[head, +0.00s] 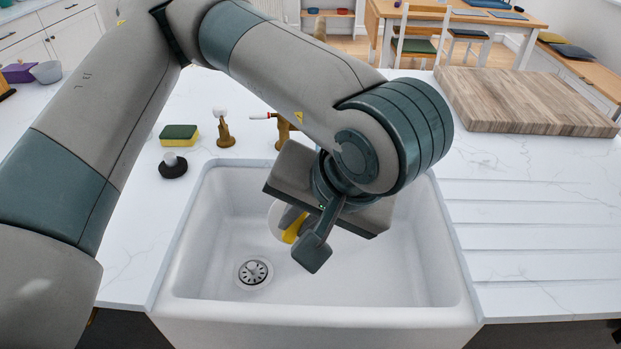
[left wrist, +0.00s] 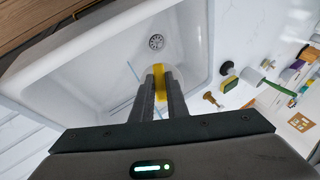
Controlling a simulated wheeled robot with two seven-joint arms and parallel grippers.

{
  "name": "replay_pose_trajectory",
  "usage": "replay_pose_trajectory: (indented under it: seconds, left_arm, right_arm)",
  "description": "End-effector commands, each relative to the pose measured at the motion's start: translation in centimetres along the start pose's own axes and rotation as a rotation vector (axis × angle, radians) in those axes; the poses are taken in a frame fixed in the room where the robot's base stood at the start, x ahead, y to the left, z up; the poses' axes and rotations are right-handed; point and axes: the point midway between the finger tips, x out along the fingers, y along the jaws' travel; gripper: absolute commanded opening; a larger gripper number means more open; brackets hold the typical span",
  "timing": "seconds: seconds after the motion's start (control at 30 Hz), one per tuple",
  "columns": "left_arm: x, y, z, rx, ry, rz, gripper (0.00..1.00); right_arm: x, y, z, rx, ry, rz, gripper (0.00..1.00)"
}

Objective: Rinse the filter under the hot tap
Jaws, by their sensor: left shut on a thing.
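My left gripper (head: 316,240) is over the white sink (head: 215,220), pointing down into it. It is shut on the filter's yellow handle (head: 293,228). The filter's pale round part (head: 277,218) shows beside the handle, partly hidden by the gripper. In the left wrist view the yellow handle (left wrist: 158,78) is between the two fingers (left wrist: 158,92). A brass tap with a red-marked white lever (head: 283,128) stands behind the sink; my arm hides part of it. A brass fitting with a white top (head: 223,130) stands left of it. My right gripper is not in view.
A green and yellow sponge (head: 179,135) and a black stopper with a pale knob (head: 173,165) lie left of the sink. The drain (head: 253,271) is open to view. A wooden board (head: 525,97) lies at the back right. The grooved counter on the right is clear.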

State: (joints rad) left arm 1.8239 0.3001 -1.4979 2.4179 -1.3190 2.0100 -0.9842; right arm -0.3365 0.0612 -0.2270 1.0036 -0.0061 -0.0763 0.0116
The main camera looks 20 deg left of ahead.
Motion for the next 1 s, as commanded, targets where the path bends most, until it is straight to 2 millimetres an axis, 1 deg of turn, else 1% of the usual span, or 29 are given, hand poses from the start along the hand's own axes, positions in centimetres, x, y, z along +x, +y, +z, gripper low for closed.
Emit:
replay_pose_trajectory:
  seconds: [0.47,0.5,0.57,0.6,0.63,0.67,0.77,0.83,0.97,1.0]
  left_arm:
    - [-0.1,-0.1,0.1,-0.001,0.000,0.000,0.00]
    - [-0.1,-0.1,0.1,-0.001,0.000,0.000,0.00]
    - [0.0,0.0,0.1,-0.001,-0.001,0.000,0.00]
    - [0.1,0.0,0.0,-0.002,-0.002,0.000,0.00]
    - [0.3,0.0,0.0,-0.003,-0.003,0.000,0.00]
    - [0.6,0.1,0.0,-0.005,-0.005,0.000,0.00]
    - [2.1,0.3,-0.4,-0.015,-0.012,0.001,0.00]
    - [3.9,0.6,-0.7,-0.023,-0.019,0.004,0.00]
    - [8.4,1.0,-1.2,-0.036,-0.027,0.004,0.00]
    - [9.9,1.1,-1.4,-0.039,-0.026,0.004,0.00]
  right_arm:
    - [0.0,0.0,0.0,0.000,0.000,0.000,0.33]
    - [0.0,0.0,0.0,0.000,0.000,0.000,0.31]
    - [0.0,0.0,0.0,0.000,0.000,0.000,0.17]
    - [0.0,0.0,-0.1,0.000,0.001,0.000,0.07]
    - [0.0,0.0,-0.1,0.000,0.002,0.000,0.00]
    - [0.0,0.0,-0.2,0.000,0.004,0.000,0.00]
    - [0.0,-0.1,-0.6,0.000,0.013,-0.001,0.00]
    - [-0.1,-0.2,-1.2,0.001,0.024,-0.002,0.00]
    - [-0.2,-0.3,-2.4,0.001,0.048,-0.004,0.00]
    - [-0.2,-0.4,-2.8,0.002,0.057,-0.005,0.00]
